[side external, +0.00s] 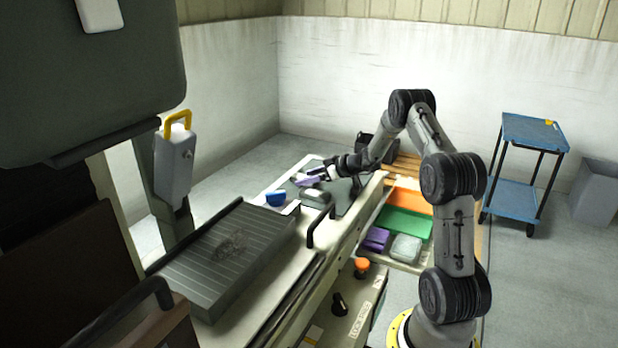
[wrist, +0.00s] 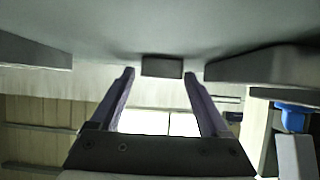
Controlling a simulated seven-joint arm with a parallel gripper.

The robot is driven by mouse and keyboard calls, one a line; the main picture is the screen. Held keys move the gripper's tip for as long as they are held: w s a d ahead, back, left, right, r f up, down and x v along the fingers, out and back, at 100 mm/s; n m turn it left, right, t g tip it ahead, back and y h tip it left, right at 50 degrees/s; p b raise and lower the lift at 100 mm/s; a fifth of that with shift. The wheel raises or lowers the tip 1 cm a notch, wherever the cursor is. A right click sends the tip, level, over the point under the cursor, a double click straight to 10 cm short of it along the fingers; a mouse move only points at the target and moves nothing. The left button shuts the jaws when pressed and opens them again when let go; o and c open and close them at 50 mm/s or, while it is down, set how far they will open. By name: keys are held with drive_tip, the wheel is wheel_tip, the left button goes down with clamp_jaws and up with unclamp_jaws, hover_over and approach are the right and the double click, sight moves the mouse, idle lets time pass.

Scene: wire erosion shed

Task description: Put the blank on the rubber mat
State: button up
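My gripper (side external: 312,181) has purple fingers and is low over the worktop beside the machine in the side view. In the wrist view my gripper (wrist: 161,74) is open, its two fingers spread apart. A small dark grey block (wrist: 162,67), likely the blank, shows between the fingertips with a narrow gap on each side. I cannot tell how far beyond the tips it is. In the side view the fingers hide it or it is too small to pick out. A dark grey-green flat patch, probably the rubber mat (side external: 343,203), lies on the worktop under and beside my gripper.
A blue object (side external: 275,199) and a rounded grey object (side external: 316,197) stand close to my gripper. A black rail handle (side external: 320,222) rises at the worktop's front edge. An open drawer holds a green tray (side external: 405,224), a purple box (side external: 376,239) and a pale box (side external: 406,248).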

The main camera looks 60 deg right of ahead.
drive_tip(key=shift+r, duration=0.15)
drive_tip(key=v, duration=0.6)
drive_tip(key=shift+s+r, duration=0.2)
drive_tip(key=shift+s, duration=0.15)
drive_tip(key=shift+s+a+r, duration=0.15)
drive_tip(key=shift+a+r, duration=0.05)
drive_tip(key=shift+r, duration=0.05)
drive_tip(key=s+a+r+n+g+y, duration=0.15)
drive_tip(key=a+r, duration=0.25)
drive_tip(key=a, duration=0.6)
drive_tip(key=s+a+r+g+y, duration=0.15)
drive_tip(key=a+r, duration=0.25)
drive_tip(key=a, duration=0.5)
drive_tip(key=a+r+n+g+y, duration=0.15)
drive_tip(key=a+r, duration=0.25)
drive_tip(key=a, duration=0.6)
drive_tip(key=s+a+m+g+h, duration=0.1)
drive_tip(key=s+a, duration=0.3)
drive_tip(key=s, duration=0.6)
drive_tip(key=s+a+m+g+h, duration=0.1)
drive_tip(key=s+a+m+h, duration=0.1)
drive_tip(key=s, duration=0.8)
drive_tip(key=shift+s+a+r+h, duration=0.35)
drive_tip(key=shift+a+h, duration=0.4)
drive_tip(key=shift+a, duration=0.45)
